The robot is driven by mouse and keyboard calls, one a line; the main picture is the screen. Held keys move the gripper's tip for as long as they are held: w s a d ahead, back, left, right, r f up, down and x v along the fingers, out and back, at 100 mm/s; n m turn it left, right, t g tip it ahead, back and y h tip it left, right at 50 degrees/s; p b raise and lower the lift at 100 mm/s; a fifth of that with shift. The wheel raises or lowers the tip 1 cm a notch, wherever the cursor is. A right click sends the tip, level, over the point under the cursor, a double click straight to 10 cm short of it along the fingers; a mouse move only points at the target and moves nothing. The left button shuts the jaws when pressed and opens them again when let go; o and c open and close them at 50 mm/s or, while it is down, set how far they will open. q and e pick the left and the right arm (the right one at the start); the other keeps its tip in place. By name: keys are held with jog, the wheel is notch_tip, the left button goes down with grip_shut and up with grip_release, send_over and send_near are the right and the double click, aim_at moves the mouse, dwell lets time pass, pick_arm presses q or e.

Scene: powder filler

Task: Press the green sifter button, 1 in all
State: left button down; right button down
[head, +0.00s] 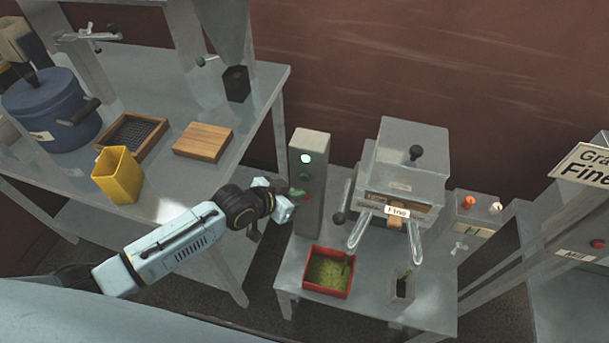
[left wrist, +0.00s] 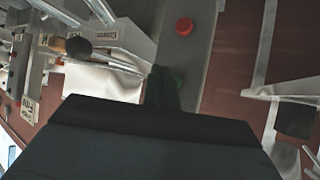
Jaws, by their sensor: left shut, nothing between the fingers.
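A grey control post (head: 309,170) stands at the left end of the low table. It has a lit pale green lamp (head: 305,158) near its top. Lower on its face a green button (head: 297,191) shows beside a red button (head: 307,197). My left gripper (head: 285,194) is shut and empty, with its tips right at the green button; I cannot tell whether they touch it. In the left wrist view the shut fingers (left wrist: 165,88) reach the post's face and hide most of the green button. The red button (left wrist: 184,26) is clear there. My right gripper is not in view.
A red tray (head: 309,288) of green powder sits below the post. A grey sifter machine (head: 405,165) with a lever stands to the right. A yellow container (head: 117,173) and a wooden board (head: 202,142) rest on the left table. A dark gap separates the tables.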

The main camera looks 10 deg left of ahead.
pick_arm(q)
jog(key=s+p, duration=0.2)
jog(key=s, duration=0.1)
jog(key=shift+s+r, duration=0.1)
jog(key=shift+s, duration=0.15)
dwell(0.6)
